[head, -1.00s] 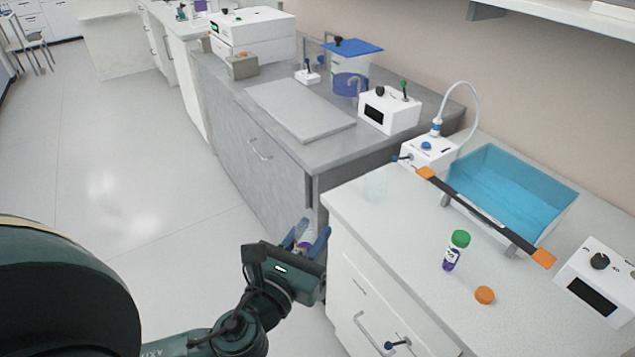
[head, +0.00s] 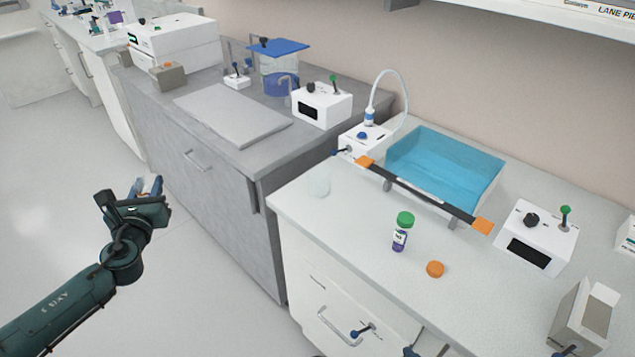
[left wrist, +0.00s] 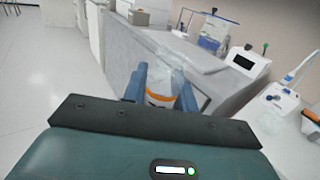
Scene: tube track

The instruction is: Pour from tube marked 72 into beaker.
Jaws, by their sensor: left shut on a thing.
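My left gripper (head: 150,188) is out over the floor, left of the grey bench and well away from the beaker. In the left wrist view, its blue fingers (left wrist: 160,92) are shut on a clear tube (left wrist: 166,62) with an orange band. The tube's mark cannot be read, and the head view barely shows it. A clear beaker (head: 318,185) stands on the white bench's left end. A second tube (head: 400,235) with a green cap and a purple-and-white label stands upright on that bench; its mark is too small to read. My right gripper is not in view.
An orange cap (head: 435,269) lies on the white bench. The grey bench (head: 215,185) stands between my left gripper and the white bench.

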